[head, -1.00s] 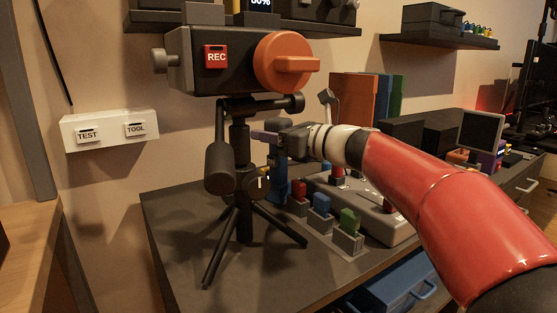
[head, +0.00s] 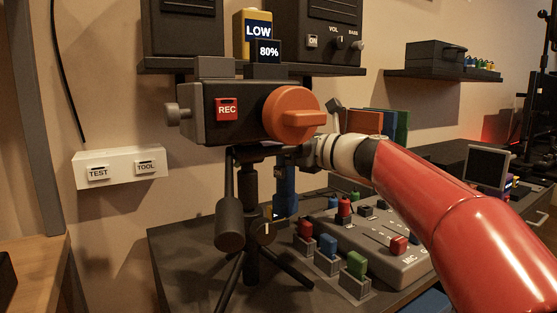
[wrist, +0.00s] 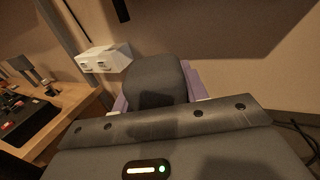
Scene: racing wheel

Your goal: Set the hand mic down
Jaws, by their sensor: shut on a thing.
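My gripper (head: 292,154) is at the end of my red arm, just below and behind the orange knob of the tripod camera. It is shut on the hand mic (head: 287,190), whose blue body hangs roughly upright below the fingers. In the wrist view a dark rounded part, apparently the top of the mic (wrist: 157,82), sits between purple finger pads. The mic's lower end appears above the dark tabletop (head: 185,255). The tripod partly hides this area.
The camera (head: 240,110) on its tripod stands close left of the mic. A grey mixer (head: 385,245) and red, blue and green switches stand right and in front. A shelf (head: 250,68) with speakers is above. A white TEST/TOOL box (head: 120,167) is on the wall.

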